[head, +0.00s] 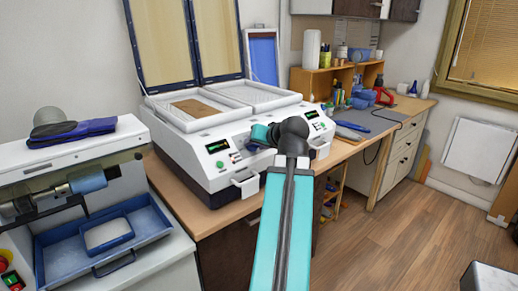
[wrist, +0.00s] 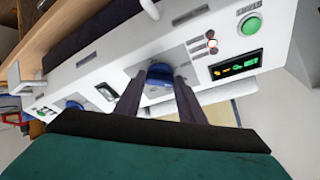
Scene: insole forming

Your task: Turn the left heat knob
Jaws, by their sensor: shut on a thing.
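The left heat knob (wrist: 160,72) is a blue knob on the white front panel of the forming machine (head: 188,160). In the wrist view my gripper (wrist: 160,82) has its two dark fingers on either side of this knob, shut on it. The lit display (wrist: 235,65) and green button (wrist: 250,25) are beside the knob; in the head view the green button (head: 220,164) is left of my arm. In the head view my gripper and arm hide the knob. A second blue knob (wrist: 74,104) sits farther along the panel, apart from my gripper.
White drawer handles (head: 245,183) stick out below the panel. The machine's two framed lids stand open above its trays (head: 255,93). A grinder with a blue tray (head: 60,245) stands at the left.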

